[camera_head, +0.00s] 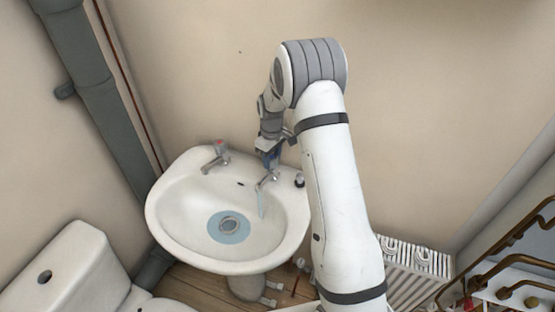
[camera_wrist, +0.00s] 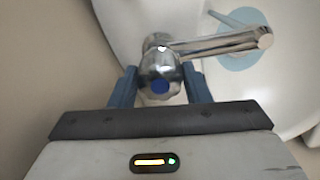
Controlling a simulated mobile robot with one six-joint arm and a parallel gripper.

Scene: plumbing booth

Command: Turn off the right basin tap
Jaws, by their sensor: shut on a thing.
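The right basin tap (camera_head: 266,181) stands on the back right of the white basin (camera_head: 170,215). In the wrist view the tap's chrome spout (camera_wrist: 220,43) points right, and its head has a blue cap (camera_wrist: 160,87). My gripper (camera_head: 271,160) is above the tap. In the wrist view its two blue fingers (camera_wrist: 160,88) are either side of the tap head and shut on it. A pale stream of water (camera_head: 262,205) runs from the spout, and a little water (camera_head: 214,228) lies around the drain.
The left tap (camera_head: 218,152), with a red cap, stands at the basin's back left. A small dark-topped item (camera_head: 299,180) is on the right rim. A toilet (camera_head: 75,270) is at lower left, a radiator (camera_head: 405,268) at lower right. Walls are close behind.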

